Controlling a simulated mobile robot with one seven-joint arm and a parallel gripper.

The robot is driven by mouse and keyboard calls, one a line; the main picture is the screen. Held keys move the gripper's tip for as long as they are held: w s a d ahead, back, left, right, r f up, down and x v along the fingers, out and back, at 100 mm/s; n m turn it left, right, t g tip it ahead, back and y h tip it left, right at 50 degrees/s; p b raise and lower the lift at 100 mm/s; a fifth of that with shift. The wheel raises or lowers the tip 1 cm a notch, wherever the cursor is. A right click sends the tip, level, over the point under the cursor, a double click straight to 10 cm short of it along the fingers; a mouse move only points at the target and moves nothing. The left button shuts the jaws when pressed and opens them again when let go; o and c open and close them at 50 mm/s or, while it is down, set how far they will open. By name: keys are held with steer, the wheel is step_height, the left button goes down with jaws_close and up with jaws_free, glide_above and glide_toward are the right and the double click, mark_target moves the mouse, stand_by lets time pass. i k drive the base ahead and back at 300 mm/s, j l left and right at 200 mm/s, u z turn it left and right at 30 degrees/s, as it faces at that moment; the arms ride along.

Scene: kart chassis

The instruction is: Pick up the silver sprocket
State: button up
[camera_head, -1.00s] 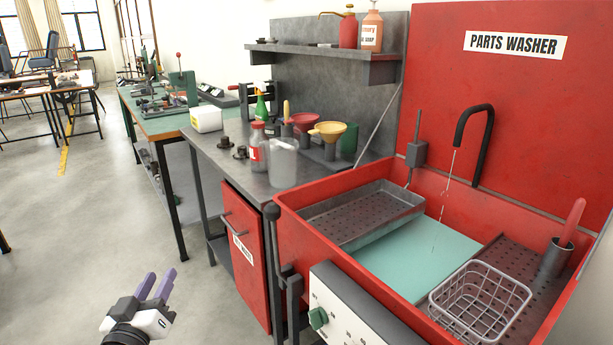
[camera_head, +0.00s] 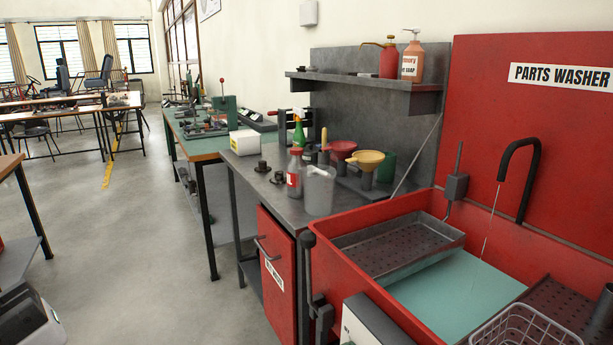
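I cannot make out a silver sprocket in this view. Two small dark parts (camera_head: 262,167) lie on the grey bench (camera_head: 243,180), too small to tell what they are. Small metal items stand on the green-topped bench (camera_head: 205,147) farther back, and I cannot tell them apart. The fingers of my gripper are not in view.
The red parts washer (camera_head: 330,240) fills the right, with a perforated tray (camera_head: 400,250) and wire basket (camera_head: 520,328). A clear jug (camera_head: 320,190) and red bottle (camera_head: 294,175) stand near the bench's front. Open floor (camera_head: 140,250) lies at left; a table (camera_head: 8,163) edges it.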

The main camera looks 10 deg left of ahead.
mark_target(278, 178)
steer(key=i+j, duration=1.35)
steer(key=i+l, duration=0.15)
steer(key=i, duration=0.35)
